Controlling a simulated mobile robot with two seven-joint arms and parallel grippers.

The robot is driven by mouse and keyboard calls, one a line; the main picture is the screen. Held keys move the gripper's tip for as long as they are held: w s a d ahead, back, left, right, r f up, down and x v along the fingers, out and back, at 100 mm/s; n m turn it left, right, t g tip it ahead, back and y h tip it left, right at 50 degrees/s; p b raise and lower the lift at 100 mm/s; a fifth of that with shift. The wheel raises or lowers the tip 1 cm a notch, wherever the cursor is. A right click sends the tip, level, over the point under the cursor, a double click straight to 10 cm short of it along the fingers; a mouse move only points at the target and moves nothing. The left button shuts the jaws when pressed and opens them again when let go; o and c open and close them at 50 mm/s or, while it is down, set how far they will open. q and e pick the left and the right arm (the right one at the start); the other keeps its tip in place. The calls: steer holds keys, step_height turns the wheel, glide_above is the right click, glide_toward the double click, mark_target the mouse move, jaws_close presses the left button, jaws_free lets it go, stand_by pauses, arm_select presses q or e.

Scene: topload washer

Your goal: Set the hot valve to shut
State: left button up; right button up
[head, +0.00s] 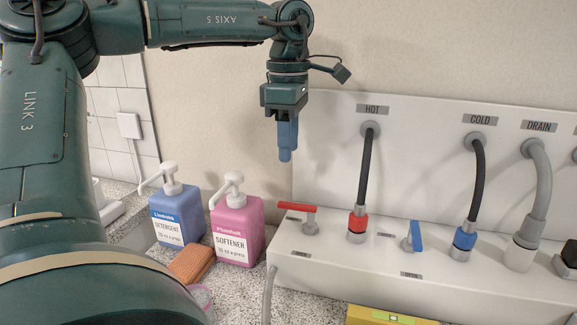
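The hot valve has a red lever (296,207) on a grey stem, standing on the white ledge below the HOT label (372,109). The lever points left from its stem, over a small label whose word is too small to read surely. Another small label (301,254) is on the ledge in front of the valve. My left gripper (286,152) hangs with blue fingers down, above and apart from the lever. The fingers overlap from this side, so their opening is unclear. Nothing shows in them. My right gripper is not in view.
A black hose (366,170) with a red collar rises right of the hot valve. The cold valve's blue lever (411,238) points toward the front. A blue detergent bottle (178,215), a pink softener bottle (238,228) and a brown sponge (192,263) stand to the left.

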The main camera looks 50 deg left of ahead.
arm_select(q)
step_height(320, 180, up, 2)
steer(key=shift+r, duration=0.15)
stand_by(0.6)
